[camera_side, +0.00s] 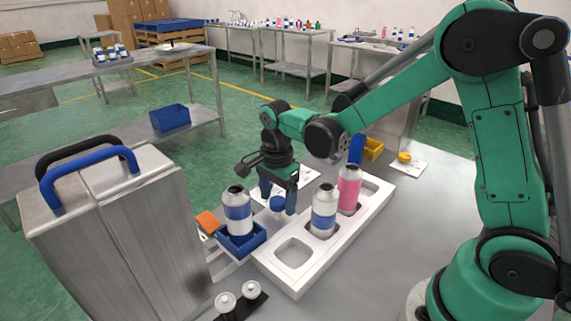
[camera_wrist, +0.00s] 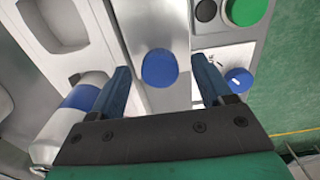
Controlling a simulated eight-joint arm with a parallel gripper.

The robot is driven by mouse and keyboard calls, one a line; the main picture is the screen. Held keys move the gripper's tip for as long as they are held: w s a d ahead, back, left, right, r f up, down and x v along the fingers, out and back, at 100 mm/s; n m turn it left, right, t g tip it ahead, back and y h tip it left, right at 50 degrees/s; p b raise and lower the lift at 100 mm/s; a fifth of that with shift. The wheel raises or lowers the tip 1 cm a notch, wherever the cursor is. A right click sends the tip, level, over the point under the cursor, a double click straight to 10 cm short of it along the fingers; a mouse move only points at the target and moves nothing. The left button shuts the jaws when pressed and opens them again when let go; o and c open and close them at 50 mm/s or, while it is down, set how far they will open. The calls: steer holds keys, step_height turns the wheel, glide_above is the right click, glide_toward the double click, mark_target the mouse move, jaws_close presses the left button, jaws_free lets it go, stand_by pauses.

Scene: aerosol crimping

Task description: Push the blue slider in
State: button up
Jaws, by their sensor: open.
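A blue holder (camera_side: 249,242), which looks like the slider, carries an upright white can with a blue band (camera_side: 237,212) beside the white tray. A blue rounded knob (camera_side: 277,203) is just behind it, below my gripper (camera_side: 278,203). In the wrist view a blue rounded knob (camera_wrist: 160,68) appears between the two fingers of my gripper (camera_wrist: 165,80), with gaps on both sides. The fingers are open and hold nothing. I cannot tell how the knob joins the holder.
The white tray (camera_side: 273,264) holds a blue-banded can (camera_side: 324,212) and a pink can (camera_side: 349,190); its front recess is empty. A metal machine with a blue handle (camera_side: 90,163) stands at left. A green button (camera_wrist: 247,10) shows in the wrist view.

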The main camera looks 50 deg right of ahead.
jaws_close()
stand_by(1.4)
